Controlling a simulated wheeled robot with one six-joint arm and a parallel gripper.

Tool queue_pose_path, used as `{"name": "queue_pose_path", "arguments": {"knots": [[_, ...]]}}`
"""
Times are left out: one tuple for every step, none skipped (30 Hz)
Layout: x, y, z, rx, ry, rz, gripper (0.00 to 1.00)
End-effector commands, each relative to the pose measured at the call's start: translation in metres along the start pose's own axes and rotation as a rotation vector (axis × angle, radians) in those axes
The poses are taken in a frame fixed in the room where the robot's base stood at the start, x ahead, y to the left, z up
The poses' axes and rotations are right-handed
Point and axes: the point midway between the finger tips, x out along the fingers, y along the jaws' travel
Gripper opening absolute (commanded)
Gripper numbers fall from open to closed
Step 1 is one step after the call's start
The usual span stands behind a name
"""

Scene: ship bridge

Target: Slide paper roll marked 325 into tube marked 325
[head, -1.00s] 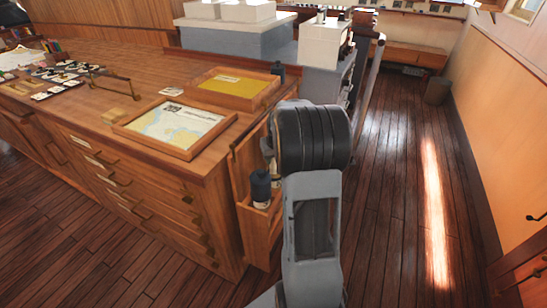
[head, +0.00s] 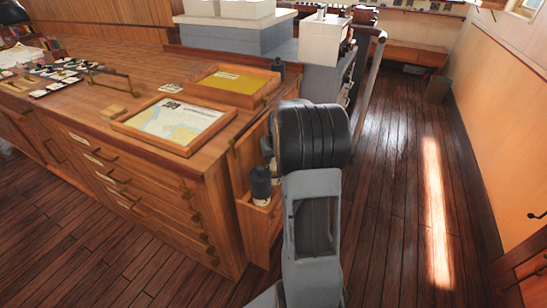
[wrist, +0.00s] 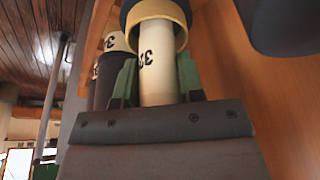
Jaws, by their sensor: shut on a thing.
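In the wrist view my gripper (wrist: 157,84) is shut on a cream paper roll (wrist: 158,62), one green finger on each side. The roll bears dark characters that start with a 3; the rest is not clear. In the head view my gripper and the roll are hidden behind my arm.
A second dark tube with a cream band (wrist: 117,42) stands close on the left in the wrist view. In the head view a dark tube (head: 261,182) sits in a wooden rack on the chart table's (head: 222,178) end. The floor on the right is clear.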

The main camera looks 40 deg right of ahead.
Motion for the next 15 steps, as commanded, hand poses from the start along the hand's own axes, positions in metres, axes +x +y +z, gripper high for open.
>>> {"name": "queue_pose_path", "arguments": {"knots": [[-0.0003, 0.0, -0.0002, 0.0, 0.0, 0.0, 0.0], [-0.0003, 0.0, -0.0002, 0.0, 0.0, 0.0, 0.0], [-0.0003, 0.0, -0.0002, 0.0, 0.0, 0.0, 0.0], [-0.0004, 0.0, -0.0002, 0.0, 0.0, 0.0, 0.38], [-0.0004, 0.0, -0.0002, 0.0, 0.0, 0.0, 0.41], [-0.0004, 0.0, -0.0002, 0.0, 0.0, 0.0, 0.45], [-0.0004, 0.0, -0.0002, 0.0, 0.0, 0.0, 0.48], [-0.0004, 0.0, -0.0002, 0.0, 0.0, 0.0, 0.51], [-0.0004, 0.0, -0.0002, 0.0, 0.0, 0.0, 0.54], [-0.0003, 0.0, -0.0002, 0.0, 0.0, 0.0, 0.57], [-0.0003, 0.0, -0.0002, 0.0, 0.0, 0.0, 0.6], [-0.0003, 0.0, -0.0002, 0.0, 0.0, 0.0, 0.64], [-0.0003, 0.0, -0.0001, 0.0, 0.0, 0.0, 0.65], [-0.0003, 0.0, -0.0001, 0.0, 0.0, 0.0, 0.65], [-0.0003, 0.0, -0.0001, 0.0, 0.0, 0.0, 0.65]]}}
